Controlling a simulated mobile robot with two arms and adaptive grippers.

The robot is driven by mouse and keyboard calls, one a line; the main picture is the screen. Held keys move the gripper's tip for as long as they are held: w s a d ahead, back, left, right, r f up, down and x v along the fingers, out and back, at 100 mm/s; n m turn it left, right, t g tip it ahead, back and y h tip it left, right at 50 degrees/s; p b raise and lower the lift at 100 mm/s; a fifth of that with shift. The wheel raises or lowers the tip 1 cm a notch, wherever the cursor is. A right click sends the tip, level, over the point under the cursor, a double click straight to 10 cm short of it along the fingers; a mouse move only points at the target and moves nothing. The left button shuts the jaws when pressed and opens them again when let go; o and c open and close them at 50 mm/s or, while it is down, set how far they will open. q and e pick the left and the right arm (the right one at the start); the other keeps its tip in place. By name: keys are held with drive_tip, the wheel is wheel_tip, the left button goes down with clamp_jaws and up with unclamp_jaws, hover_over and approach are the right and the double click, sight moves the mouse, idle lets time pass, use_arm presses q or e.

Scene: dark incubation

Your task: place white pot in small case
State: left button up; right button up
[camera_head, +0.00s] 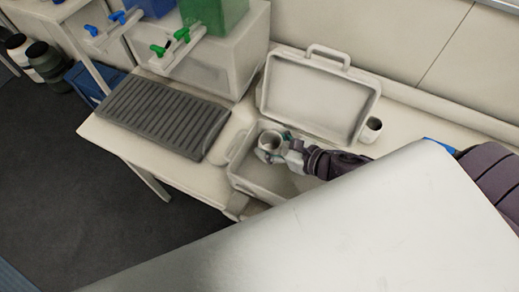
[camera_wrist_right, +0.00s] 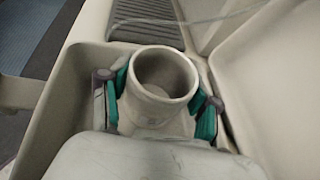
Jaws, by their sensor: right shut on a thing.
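The white pot (camera_head: 269,141) is a small round open cup. My right gripper (camera_head: 271,149) is shut on it, and it is over the left part of the open small case (camera_head: 247,187). In the right wrist view the pot (camera_wrist_right: 163,78) stands between the green-padded fingers of my right gripper (camera_wrist_right: 160,100), with case walls on both sides. Whether the pot touches the case floor cannot be told. The case lid (camera_head: 318,98) stands open at the back. My left gripper is not in view.
A second white pot (camera_head: 371,129) stands on the table right of the lid. A dark ribbed tray (camera_head: 160,115) lies left of the case. A white stand (camera_head: 225,65) with green and blue taps is behind. A large pale surface blocks the lower right.

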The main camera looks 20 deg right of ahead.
drive_tip(key=a, duration=0.1)
drive_tip(key=w+a+f, duration=0.1)
drive_tip(key=a, duration=0.1)
drive_tip(key=shift+w+f, duration=0.4)
wheel_tip(320, 180, down, 4)
drive_tip(key=shift+p, duration=0.3)
drive_tip(key=shift+f, duration=0.1)
drive_tip(key=shift+f, duration=0.1)
drive_tip(key=o, duration=1.2)
